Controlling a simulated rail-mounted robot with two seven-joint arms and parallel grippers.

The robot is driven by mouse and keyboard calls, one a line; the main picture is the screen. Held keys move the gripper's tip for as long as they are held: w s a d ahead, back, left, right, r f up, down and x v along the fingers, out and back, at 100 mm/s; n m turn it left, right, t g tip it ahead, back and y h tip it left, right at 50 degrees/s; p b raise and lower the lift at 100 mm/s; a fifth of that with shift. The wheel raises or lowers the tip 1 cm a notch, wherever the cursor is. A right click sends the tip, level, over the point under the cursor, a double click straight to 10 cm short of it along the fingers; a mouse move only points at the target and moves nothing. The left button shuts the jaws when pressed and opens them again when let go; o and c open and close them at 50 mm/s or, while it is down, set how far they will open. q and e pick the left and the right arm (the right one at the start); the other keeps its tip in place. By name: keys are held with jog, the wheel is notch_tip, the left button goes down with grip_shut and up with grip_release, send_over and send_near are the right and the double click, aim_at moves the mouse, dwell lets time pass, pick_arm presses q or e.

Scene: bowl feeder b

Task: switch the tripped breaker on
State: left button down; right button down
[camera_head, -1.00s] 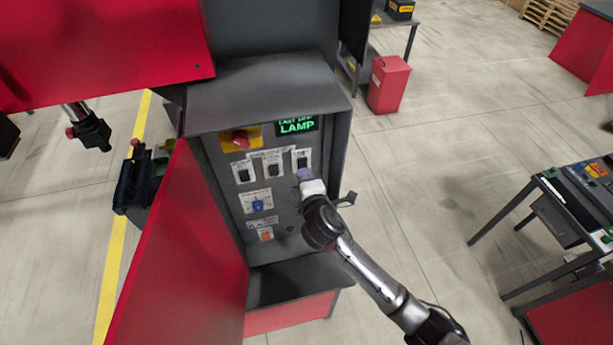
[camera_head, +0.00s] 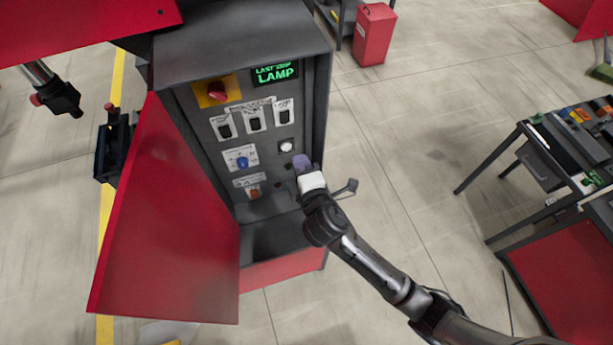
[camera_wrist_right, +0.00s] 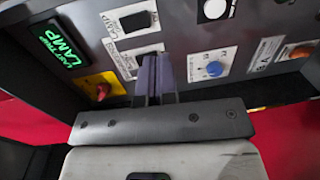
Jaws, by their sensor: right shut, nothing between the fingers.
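The open cabinet's control panel (camera_head: 215,165) shows three breaker switches in a row: left (camera_head: 224,127), middle (camera_head: 254,120) and right (camera_head: 284,112). Their dark levers are too small to tell which is tripped. My right gripper (camera_head: 302,164) is shut and empty, in front of the panel, below and right of the right breaker and apart from it. In the right wrist view its purple-grey fingers (camera_wrist_right: 155,78) overlap the edge of the breaker row and hide part of it. My left gripper is not in view.
A red knob on a yellow plate (camera_head: 216,91) sits above the breakers. A white button (camera_head: 286,146), blue knob (camera_head: 242,162) and orange switch (camera_head: 254,192) lie below. The red door (camera_head: 165,215) stands open at left.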

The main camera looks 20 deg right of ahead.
jog(key=s, duration=0.3)
jog(key=shift+s+a+f+b, duration=0.1)
jog(key=shift+s+f+b, duration=0.1)
jog(key=shift+s+b, duration=0.1)
dwell(0.5)
